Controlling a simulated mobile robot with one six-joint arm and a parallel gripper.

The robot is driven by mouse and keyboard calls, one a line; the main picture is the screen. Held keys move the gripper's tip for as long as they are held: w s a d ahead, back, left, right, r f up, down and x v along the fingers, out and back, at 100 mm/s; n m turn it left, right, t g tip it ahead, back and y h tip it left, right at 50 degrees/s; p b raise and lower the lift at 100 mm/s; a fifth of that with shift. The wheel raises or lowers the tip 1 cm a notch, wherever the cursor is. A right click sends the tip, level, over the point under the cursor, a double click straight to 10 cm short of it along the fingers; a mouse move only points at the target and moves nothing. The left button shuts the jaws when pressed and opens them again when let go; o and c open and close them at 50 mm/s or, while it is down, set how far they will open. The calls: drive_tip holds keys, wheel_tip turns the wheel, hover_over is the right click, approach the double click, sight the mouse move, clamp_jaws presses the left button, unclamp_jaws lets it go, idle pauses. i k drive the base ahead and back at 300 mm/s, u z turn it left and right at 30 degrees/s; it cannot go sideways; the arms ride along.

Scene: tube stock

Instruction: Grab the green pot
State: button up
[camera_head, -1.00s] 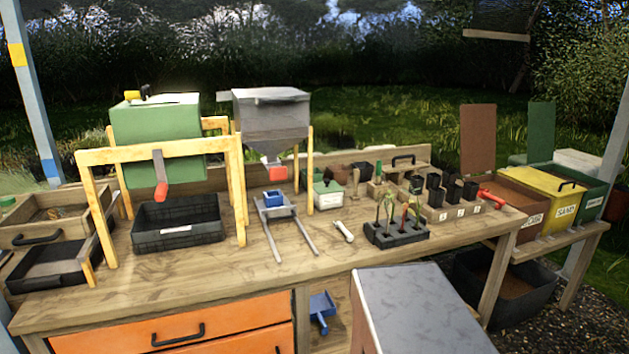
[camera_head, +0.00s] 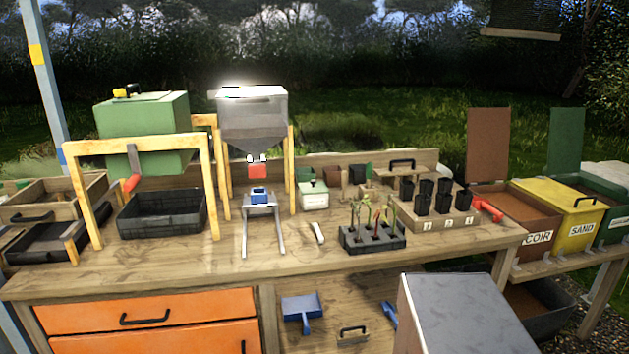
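My gripper is not in view.
A black seedling tray (camera_head: 372,238) and a wooden block with black pots (camera_head: 445,218) stand in front and right. The bench's front strip is mostly clear.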

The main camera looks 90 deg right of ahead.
sight(305, 179)
drive_tip(key=u, duration=0.05)
drive_tip(key=k, duration=0.9)
drive_tip(key=z, duration=2)
drive_tip(key=i, duration=0.95)
drive_tip(key=z, duration=0.15)
